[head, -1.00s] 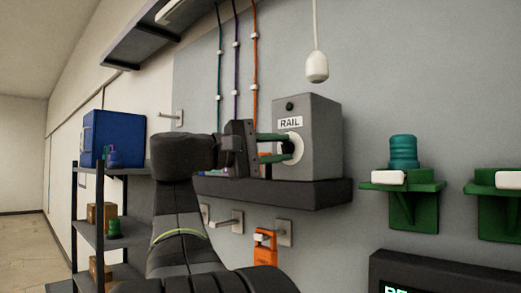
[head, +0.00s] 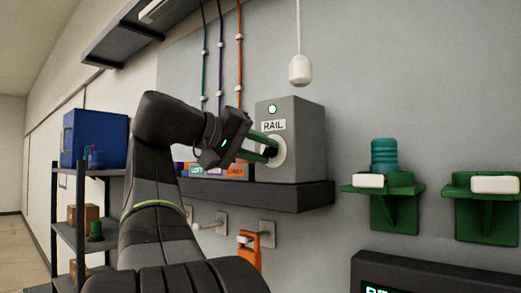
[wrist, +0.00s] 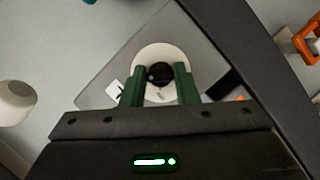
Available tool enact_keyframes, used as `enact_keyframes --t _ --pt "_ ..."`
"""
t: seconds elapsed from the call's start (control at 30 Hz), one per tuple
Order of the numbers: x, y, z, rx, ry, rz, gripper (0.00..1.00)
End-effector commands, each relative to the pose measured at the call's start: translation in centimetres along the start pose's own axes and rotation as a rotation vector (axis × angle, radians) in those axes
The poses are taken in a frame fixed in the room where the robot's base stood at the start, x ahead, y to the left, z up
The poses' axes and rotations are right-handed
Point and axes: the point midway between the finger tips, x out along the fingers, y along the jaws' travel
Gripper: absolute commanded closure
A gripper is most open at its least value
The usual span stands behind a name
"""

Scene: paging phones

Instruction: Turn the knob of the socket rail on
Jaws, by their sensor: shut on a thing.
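The socket rail's grey box (head: 305,145) stands on a dark shelf, with a "RAIL" label on its front. Its small round lamp (head: 272,109) glows pale green. The black knob (wrist: 159,75) sits in the middle of a white round dial (wrist: 146,57). My gripper (head: 268,152) reaches the dial from the left, with its green fingers at the knob. In the wrist view the fingers (wrist: 159,84) stand on either side of the knob, and the box looks rotated. The gripper is shut on the knob, which is partly hidden in the head view.
Small coloured labelled blocks (head: 213,171) stand on the shelf left of the box. A white pendant (head: 300,70) hangs above. Green brackets (head: 395,205) are on the wall at right, one with a teal ribbed item (head: 384,154). An orange tag (head: 250,245) hangs below the shelf.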

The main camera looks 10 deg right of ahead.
Motion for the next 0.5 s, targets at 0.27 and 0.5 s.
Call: enact_keyframes --t 0.27,0.5 --pt "0.03 -0.06 0.07 0.093 -0.002 -0.041 0.95" --pt "0.04 -0.09 0.08 0.117 -0.002 -0.052 0.95"
